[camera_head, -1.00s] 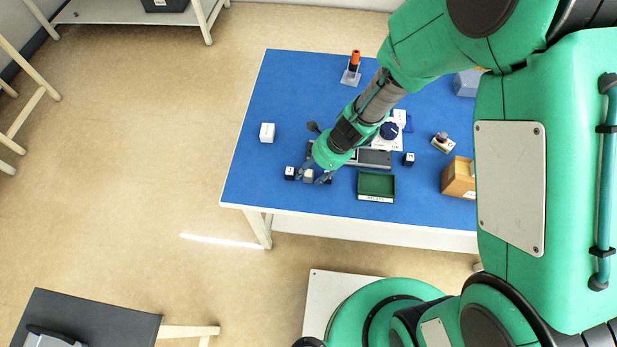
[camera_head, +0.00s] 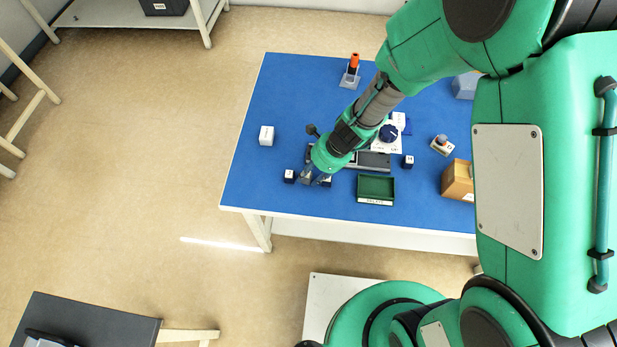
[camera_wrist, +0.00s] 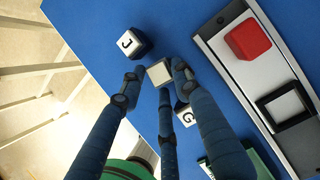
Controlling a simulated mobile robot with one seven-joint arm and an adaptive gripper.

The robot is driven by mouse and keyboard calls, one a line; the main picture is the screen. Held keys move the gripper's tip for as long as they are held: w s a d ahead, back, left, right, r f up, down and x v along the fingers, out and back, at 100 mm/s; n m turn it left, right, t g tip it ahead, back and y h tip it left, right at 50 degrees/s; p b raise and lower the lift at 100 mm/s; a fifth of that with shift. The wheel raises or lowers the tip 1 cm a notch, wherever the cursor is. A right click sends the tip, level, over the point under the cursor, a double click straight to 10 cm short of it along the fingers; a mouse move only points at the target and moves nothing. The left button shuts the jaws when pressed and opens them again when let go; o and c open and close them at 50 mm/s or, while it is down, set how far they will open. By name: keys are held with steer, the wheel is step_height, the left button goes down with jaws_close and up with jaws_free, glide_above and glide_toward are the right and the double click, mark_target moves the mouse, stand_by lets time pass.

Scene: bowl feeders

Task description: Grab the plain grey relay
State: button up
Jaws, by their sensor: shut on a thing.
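The plain grey relay (camera_wrist: 159,73) shows its pale blank top between my fingers in the wrist view. My gripper (camera_wrist: 158,82) is shut on it, with fingers at its sides. In the head view my gripper (camera_head: 315,179) is low at the table's front left, and its fingers mostly hide the relay. A dark cube with a white top lettered J (camera_wrist: 128,43) stands close on one side, also in the head view (camera_head: 289,176). Another lettered cube, seemingly G (camera_wrist: 186,116), is close on the other side, partly behind a finger.
A green tray (camera_head: 376,201) with a white label is right of my gripper. A grey rail (camera_wrist: 226,45) with a red block (camera_wrist: 248,40) lies alongside. A white cube (camera_head: 266,135), a small dark cube (camera_head: 408,161) and a wooden box (camera_head: 457,180) stand apart. The left table edge is clear.

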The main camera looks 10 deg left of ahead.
mark_target(310, 177)
steer(key=shift+r, duration=0.1)
steer(key=shift+r+p, duration=0.45)
steer(key=shift+r, duration=0.3)
step_height(310, 177, up, 2)
steer(key=shift+r+p, duration=0.2)
steer(key=shift+p, duration=0.45)
steer(key=s+d, duration=0.2)
steer(key=s, duration=0.2)
steer(key=s+d, duration=0.3)
steer(key=s, duration=0.2)
steer(key=s+d+r, duration=0.1)
steer(key=s+d, duration=0.2)
steer(key=s, duration=0.2)
steer(key=shift+p, duration=0.4)
steer(key=shift+c, duration=0.2)
